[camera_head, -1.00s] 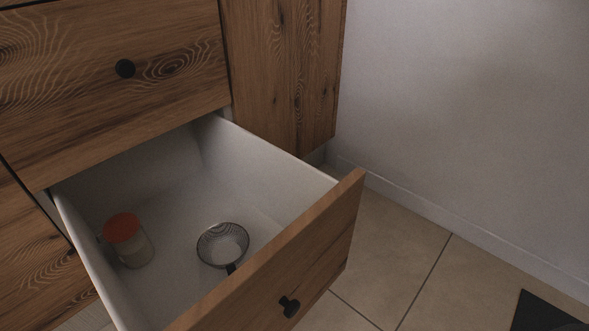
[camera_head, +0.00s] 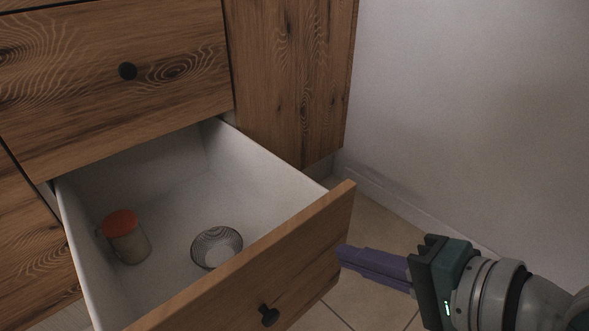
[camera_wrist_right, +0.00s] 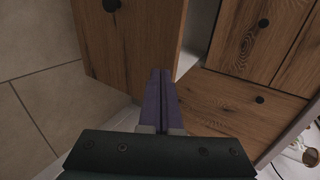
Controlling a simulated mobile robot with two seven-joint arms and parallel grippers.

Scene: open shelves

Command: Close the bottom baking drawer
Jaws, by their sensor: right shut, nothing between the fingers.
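The bottom drawer (camera_head: 285,255) is pulled well out, with a wooden front, a dark knob (camera_head: 268,315) and a white interior. It holds a jar with an orange lid (camera_head: 126,237) and a round mesh strainer (camera_head: 217,247), whose handle is hidden behind the front. My right gripper (camera_head: 340,255) has its purple fingers shut and empty, at the right end of the drawer front; I cannot tell whether they touch it. In the right wrist view, the fingers (camera_wrist_right: 160,75) overlap the lower edge of a wooden front (camera_wrist_right: 132,40). My left gripper is not in view.
Another closed drawer (camera_head: 110,100) with a dark knob is above. A wooden cabinet side (camera_head: 295,80) stands behind the drawer's right side. A pale wall (camera_head: 470,110) bounds the right. Tiled floor (camera_head: 385,230) lies between drawer and wall.

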